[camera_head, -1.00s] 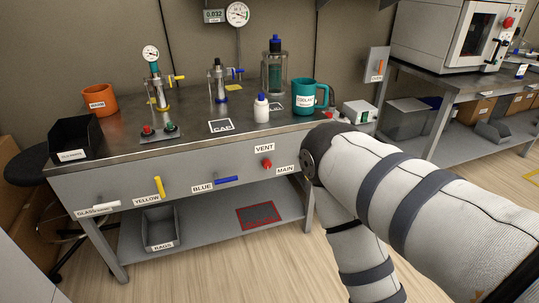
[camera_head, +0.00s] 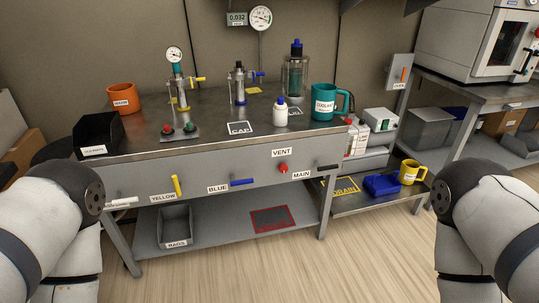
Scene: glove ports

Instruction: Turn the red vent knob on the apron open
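The red vent knob (camera_head: 283,168) sits on the grey front apron (camera_head: 260,183) of the bench, just below the VENT label (camera_head: 282,152). To its right is the MAIN label with a dark handle (camera_head: 329,168), and to its left the blue handle (camera_head: 242,182). My two arms show at the lower left and lower right edges, bent at the elbows. Both grippers are out of the picture, and nothing of mine touches the knob. How far the knob is turned cannot be told at this size.
A yellow handle (camera_head: 176,187) also sits on the apron. The bench top carries a white bottle (camera_head: 281,114), a teal mug (camera_head: 325,103) and a black bin (camera_head: 97,134). A low shelf at right holds a blue item (camera_head: 381,184) and a yellow mug (camera_head: 409,172). Floor before the bench is clear.

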